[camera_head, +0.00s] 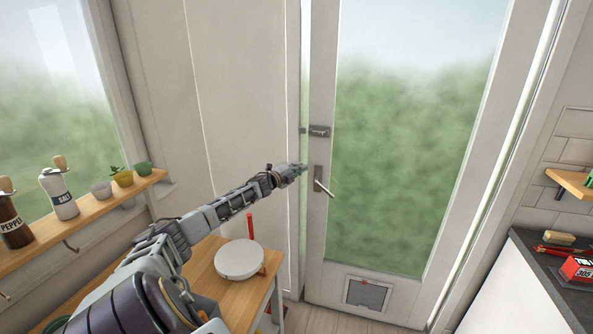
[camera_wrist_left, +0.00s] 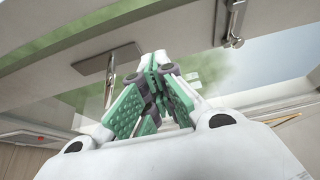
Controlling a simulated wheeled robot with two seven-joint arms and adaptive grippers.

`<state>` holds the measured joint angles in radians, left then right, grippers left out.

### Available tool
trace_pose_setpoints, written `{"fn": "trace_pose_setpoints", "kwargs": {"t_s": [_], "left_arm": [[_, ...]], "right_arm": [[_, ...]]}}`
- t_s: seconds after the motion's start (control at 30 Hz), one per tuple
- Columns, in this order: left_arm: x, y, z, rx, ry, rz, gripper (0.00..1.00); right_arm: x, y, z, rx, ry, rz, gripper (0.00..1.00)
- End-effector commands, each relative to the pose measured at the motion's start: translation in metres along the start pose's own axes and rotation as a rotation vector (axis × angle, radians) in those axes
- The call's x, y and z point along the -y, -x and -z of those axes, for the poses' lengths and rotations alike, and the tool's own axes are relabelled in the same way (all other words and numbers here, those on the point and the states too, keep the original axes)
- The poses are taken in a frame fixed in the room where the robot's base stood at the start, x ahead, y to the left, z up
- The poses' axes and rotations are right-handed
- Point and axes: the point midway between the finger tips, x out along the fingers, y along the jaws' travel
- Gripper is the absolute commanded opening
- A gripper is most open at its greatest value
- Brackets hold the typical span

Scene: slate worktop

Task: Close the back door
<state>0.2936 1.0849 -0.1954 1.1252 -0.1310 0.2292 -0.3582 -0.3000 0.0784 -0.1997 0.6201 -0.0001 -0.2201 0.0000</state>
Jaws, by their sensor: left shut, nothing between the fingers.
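The back door (camera_head: 322,80) is a white-framed glass door. A narrow strip of outdoors shows along its left edge, so it stands slightly ajar. Its lever handle (camera_head: 320,182) and a latch above it (camera_head: 319,131) are on the left stile. My left gripper (camera_head: 301,169) is shut and empty, at the door's left edge beside the handle. In the left wrist view, the shut green-padded fingers (camera_wrist_left: 158,70) lie between the handle plate (camera_wrist_left: 98,72) and the latch (camera_wrist_left: 236,22). I cannot tell whether they touch the door. My right gripper is out of view.
A wooden side table (camera_head: 205,258) with a round white lidded item (camera_head: 239,260) stands below my left arm. A shelf (camera_head: 95,217) with shakers and small pots runs along the left window. A dark counter (camera_head: 545,262) is at right. A pet flap (camera_head: 367,295) is low in the door.

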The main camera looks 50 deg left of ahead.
Motion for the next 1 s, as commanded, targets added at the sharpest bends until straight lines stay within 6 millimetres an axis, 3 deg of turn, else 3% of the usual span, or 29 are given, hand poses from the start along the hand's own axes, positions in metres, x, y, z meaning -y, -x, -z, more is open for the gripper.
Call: {"fn": "trace_pose_setpoints", "kwargs": {"t_s": [0.4,1.0], "left_arm": [[0.000,0.014,-0.005,0.000,-0.001,0.000,0.00],[0.001,0.015,-0.005,0.000,-0.001,0.001,0.00]], "right_arm": [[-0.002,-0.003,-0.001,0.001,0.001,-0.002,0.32],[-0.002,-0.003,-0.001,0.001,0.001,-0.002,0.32]]}}
